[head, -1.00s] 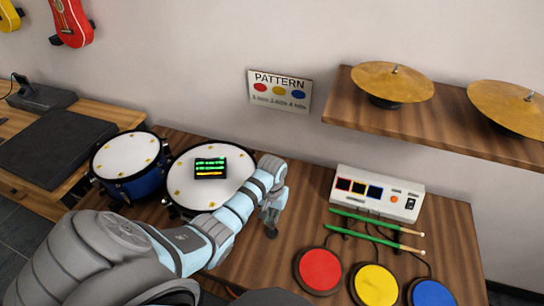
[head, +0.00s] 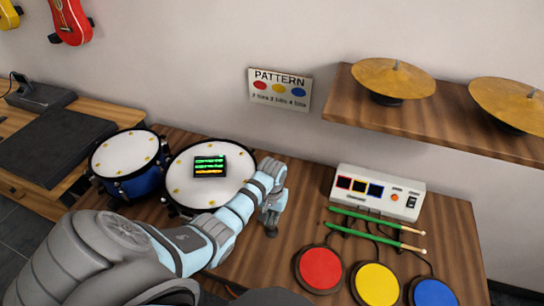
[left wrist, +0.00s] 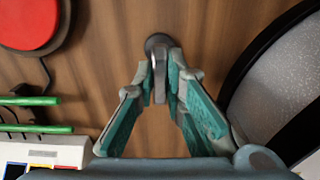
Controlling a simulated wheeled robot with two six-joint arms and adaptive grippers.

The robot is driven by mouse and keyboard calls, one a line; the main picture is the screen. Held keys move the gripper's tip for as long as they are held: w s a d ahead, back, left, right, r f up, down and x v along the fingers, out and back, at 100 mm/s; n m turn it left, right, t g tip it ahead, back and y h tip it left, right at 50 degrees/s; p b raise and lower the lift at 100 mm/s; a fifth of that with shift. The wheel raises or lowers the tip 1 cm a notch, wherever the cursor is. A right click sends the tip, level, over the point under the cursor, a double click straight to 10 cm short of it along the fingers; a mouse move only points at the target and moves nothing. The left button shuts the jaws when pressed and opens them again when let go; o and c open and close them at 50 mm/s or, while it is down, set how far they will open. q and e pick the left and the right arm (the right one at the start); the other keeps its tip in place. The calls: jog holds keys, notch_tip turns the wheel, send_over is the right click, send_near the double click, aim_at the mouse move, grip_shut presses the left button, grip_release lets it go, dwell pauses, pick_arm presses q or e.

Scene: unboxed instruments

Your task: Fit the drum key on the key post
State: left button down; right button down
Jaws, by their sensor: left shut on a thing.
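My left gripper (head: 271,222) is low over the wooden table, just right of the white-headed drum. In the left wrist view its fingers (left wrist: 160,82) are closed on a slim grey metal piece, which looks like the drum key (left wrist: 158,78). A dark round base (left wrist: 158,42) shows at the far end of the key. I cannot tell whether this base is part of the key, a stand or the key post. The key post is not clearly made out in either view. My right gripper is not in view.
A larger drum (head: 180,184) carries a small lit display (head: 209,166); a blue drum (head: 140,185) stands left of it. A white control box (head: 378,190), green drumsticks (head: 375,232) and red (head: 320,268), yellow (head: 376,285) and blue pads lie right. A cymbal shelf (head: 440,130) overhangs behind.

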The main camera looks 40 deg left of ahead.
pick_arm(q)
jog(key=shift+r, duration=0.1)
dwell(0.3)
jog(key=shift+r+p, duration=0.1)
jog(key=shift+p, duration=0.4)
jog(key=c, duration=1.6)
grip_release()
notch_tip(320, 180, up, 12)
